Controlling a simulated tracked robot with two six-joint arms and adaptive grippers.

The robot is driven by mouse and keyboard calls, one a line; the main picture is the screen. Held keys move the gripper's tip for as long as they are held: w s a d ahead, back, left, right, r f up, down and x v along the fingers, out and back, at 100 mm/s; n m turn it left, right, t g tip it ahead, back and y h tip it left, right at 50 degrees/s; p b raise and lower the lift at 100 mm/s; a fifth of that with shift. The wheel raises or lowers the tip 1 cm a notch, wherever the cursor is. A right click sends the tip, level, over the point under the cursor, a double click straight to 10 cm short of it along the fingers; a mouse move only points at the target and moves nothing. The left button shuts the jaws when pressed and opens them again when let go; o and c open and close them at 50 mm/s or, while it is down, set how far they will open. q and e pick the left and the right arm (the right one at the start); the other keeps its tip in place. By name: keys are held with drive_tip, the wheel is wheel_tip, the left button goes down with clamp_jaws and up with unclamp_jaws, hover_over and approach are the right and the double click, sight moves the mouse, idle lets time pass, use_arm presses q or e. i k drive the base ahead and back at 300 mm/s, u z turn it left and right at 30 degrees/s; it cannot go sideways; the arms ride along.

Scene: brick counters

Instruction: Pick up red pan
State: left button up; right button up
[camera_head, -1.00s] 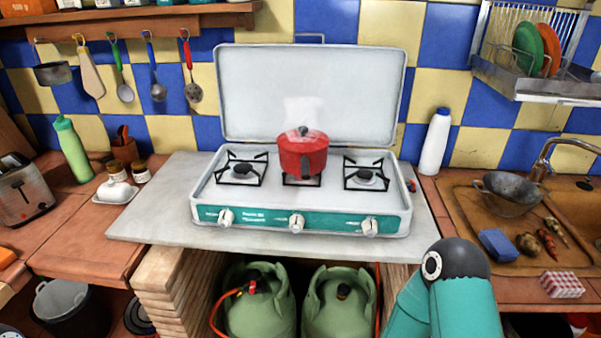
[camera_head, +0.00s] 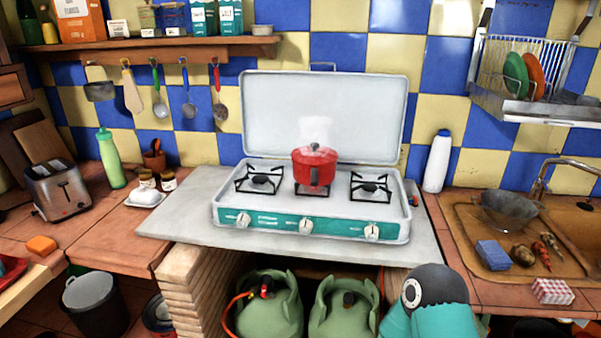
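The red pan (camera_head: 315,168) is a lidded red pot with a dark handle pointing toward me. It stands upright on the middle burner of the white and teal camping stove (camera_head: 263,223), whose lid is raised behind it. A teal and black link of my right arm shows at the lower right, in front of the counter. No gripper is in view, and nothing touches the pan.
Empty burners flank the pan. The grey slab (camera_head: 190,222) under the stove has free room at its left. A white bottle (camera_head: 437,162) stands right of the stove, near the sink. Green gas bottles (camera_head: 268,305) sit below. A toaster (camera_head: 60,190) stands far left.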

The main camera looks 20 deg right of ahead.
sight(307, 175)
drive_tip(key=u, duration=0.1)
drive_tip(key=i, duration=1)
drive_tip(key=z, duration=0.05)
